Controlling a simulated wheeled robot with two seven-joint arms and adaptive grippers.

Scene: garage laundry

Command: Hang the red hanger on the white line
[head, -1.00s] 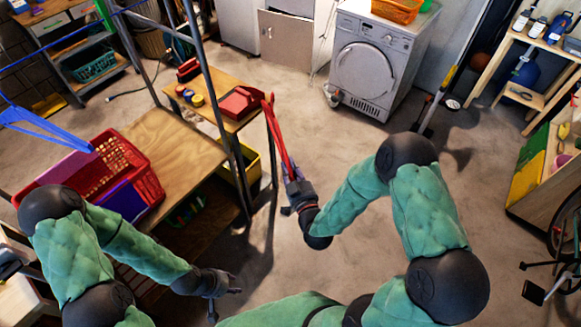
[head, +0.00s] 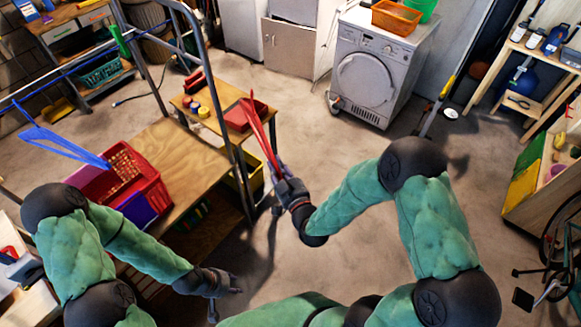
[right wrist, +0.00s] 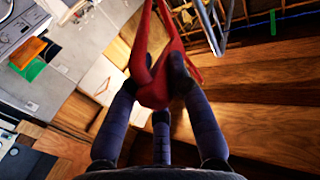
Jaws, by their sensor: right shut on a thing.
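The red hanger (head: 262,135) is upright in my right gripper (head: 280,180), above the floor and just right of the metal rack post. In the right wrist view the fingers (right wrist: 155,85) close on the red hanger's lower part (right wrist: 152,92); its upper part runs out of the picture. A blue hanger (head: 62,145) hangs at the left from a blue line (head: 45,83). I cannot clearly pick out a white line. My left gripper (head: 226,299) is low at the front, empty, with its fingers apart.
A metal rack frame (head: 213,85) stands between the red hanger and the lines. A red basket (head: 128,172) sits at the left of a wooden table (head: 185,165). A small table (head: 205,108) holds jars and a red box. A dryer (head: 372,75) stands behind; the middle floor is clear.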

